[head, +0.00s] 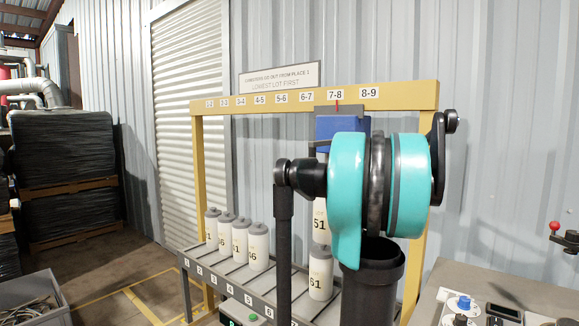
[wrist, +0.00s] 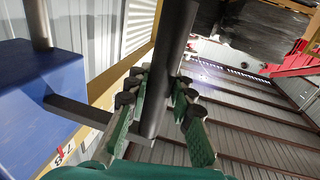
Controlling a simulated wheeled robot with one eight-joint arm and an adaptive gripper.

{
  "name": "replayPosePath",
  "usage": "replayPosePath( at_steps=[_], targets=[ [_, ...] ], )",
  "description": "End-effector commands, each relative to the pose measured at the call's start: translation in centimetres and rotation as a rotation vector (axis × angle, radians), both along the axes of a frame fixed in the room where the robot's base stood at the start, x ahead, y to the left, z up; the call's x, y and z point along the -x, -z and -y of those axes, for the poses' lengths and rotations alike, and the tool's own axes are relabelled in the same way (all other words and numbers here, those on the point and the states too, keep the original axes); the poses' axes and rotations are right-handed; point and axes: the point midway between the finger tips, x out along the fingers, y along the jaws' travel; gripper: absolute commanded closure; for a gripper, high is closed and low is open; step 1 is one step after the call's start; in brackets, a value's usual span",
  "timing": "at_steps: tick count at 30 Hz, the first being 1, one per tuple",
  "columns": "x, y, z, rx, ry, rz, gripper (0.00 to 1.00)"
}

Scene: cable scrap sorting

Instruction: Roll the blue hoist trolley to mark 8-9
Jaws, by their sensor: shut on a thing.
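The blue hoist trolley (head: 340,127) hangs on the yellow beam (head: 415,92), its red pointer at mark 7-8 (head: 335,95). Mark 8-9 (head: 370,92) is the label to its right. In the wrist view the blue trolley body (wrist: 45,95) fills the left side, with a dark handle bar (wrist: 176,45) joined to it by a cross bar. My gripper (wrist: 160,90) is shut on this bar, green fingers on both sides. In the head view my arm hides the gripper and the trolley's lower right. A white canister marked 51 (head: 320,222) shows below the trolley.
Several white canisters, one of them here (head: 258,247), stand on the grey numbered rack (head: 215,285) below the beam. Another canister marked 51 (head: 320,275) stands under the upper one. A control panel (head: 480,305) is at right. The beam right of the trolley looks clear up to the post.

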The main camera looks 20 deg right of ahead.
Motion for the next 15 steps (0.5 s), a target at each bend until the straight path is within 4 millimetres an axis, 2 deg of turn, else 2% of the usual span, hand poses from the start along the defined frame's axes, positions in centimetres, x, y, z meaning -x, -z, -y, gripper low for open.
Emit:
replayPosePath(
  at_steps=[1, 6, 9, 15],
  targets=[
    [1.5, 0.1, 1.2, 0.002, 0.006, -0.001, 1.00],
    [5.5, 0.1, 4.0, 0.002, 0.004, -0.001, 1.00],
    [7.2, 0.1, 5.3, 0.002, 0.002, -0.001, 1.00],
    [9.6, 0.1, 6.9, 0.002, -0.001, -0.001, 1.00]
  ],
)
